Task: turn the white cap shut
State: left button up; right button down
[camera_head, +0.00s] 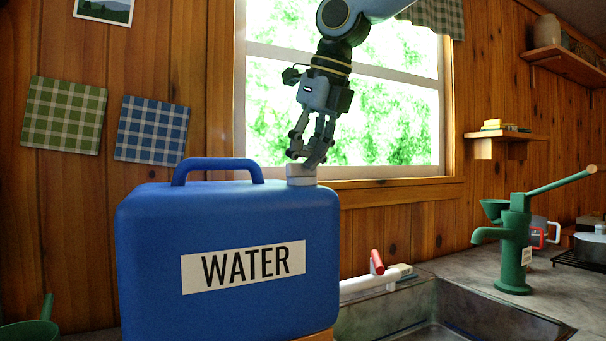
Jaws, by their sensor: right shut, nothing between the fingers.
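A blue water container (150,265) with a handle and a WATER label stands at the left of the sink. The white cap (301,176) sits on its top at the right end, beside the handle. My right gripper (307,161) comes down from above in front of the window. Its fingers are shut and empty, with the tips just above the cap. I cannot tell whether they touch it. How far the cap is turned does not show. My left gripper is not in view.
A sink (440,312) with a white, red-handled fixture (375,277) lies right of the container. A green hand pump (515,245) stands on the counter farther right. The window (400,110) is behind my gripper. A small shelf (505,137) hangs on the wall.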

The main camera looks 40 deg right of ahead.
jog(key=shift+w+m+b, duration=0.1)
jog(key=shift+m+b, duration=0.2)
jog(key=shift+b, duration=0.15)
jog(key=shift+m+h, duration=0.4)
jog(key=shift+m, duration=0.1)
jog(key=shift+a+r+p, duration=0.15)
jog(key=shift+r+p, duration=0.1)
jog(key=shift+p, duration=0.35)
jog(key=shift+m+p, duration=0.7)
jog(key=shift+p, duration=0.8)
jog(key=shift+f, duration=0.1)
